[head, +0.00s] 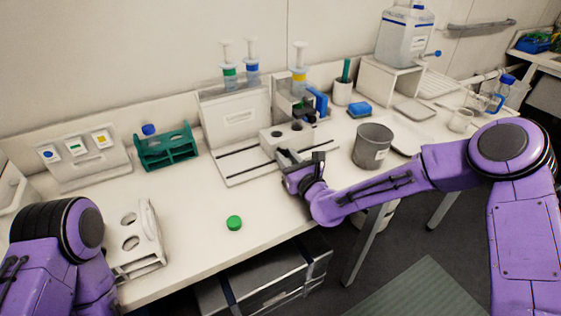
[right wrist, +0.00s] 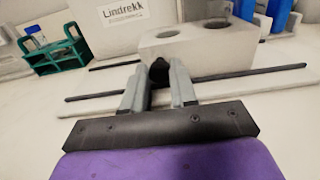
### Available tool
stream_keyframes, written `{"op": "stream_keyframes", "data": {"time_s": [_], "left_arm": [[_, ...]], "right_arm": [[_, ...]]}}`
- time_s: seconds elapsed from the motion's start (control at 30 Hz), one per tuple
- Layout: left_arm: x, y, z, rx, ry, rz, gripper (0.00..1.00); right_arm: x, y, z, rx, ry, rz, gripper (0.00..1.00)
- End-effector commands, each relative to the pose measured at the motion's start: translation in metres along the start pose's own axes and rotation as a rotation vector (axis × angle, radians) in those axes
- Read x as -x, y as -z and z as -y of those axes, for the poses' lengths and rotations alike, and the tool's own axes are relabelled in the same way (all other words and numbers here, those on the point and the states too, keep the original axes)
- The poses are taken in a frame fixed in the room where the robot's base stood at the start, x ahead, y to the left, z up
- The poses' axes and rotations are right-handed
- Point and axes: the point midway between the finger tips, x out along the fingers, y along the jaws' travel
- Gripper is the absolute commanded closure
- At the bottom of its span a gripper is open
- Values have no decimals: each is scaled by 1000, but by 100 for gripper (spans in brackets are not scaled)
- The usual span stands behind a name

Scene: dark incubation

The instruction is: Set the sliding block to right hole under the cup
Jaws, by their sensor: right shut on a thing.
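The white sliding block (head: 291,140) sits on two dark rails of a white base (head: 240,172), with two round holes in its top. In the right wrist view the block (right wrist: 180,49) is straight ahead. My right gripper (head: 297,160) is at the block's front, shut on its dark knob (right wrist: 158,70). A clear syringe-like vessel with a yellow band (head: 298,82) stands upright in a holder above and behind the block. I cannot tell which hole lies under it. A grey cup-shaped container (head: 372,147) stands on the bench to the right. My left gripper is out of view.
A green rack (head: 166,150) and a white stand with coloured labels (head: 85,158) are at the left. A green cap (head: 234,223) lies near the front edge. A white holed rack (head: 148,250) is front left.

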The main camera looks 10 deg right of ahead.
Motion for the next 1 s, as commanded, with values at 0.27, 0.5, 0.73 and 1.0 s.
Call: {"op": "stream_keyframes", "data": {"time_s": [0.27, 0.5, 0.73, 1.0], "left_arm": [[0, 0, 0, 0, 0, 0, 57], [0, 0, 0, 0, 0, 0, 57], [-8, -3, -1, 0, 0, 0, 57], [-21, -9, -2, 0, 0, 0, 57]], "right_arm": [[0, -1, 0, 0, 0, 2, 54], [0, 0, -1, 0, 0, 1, 48], [22, 2, 0, -3, 1, 0, 48], [85, 1, 0, -3, 1, 1, 48]]}}
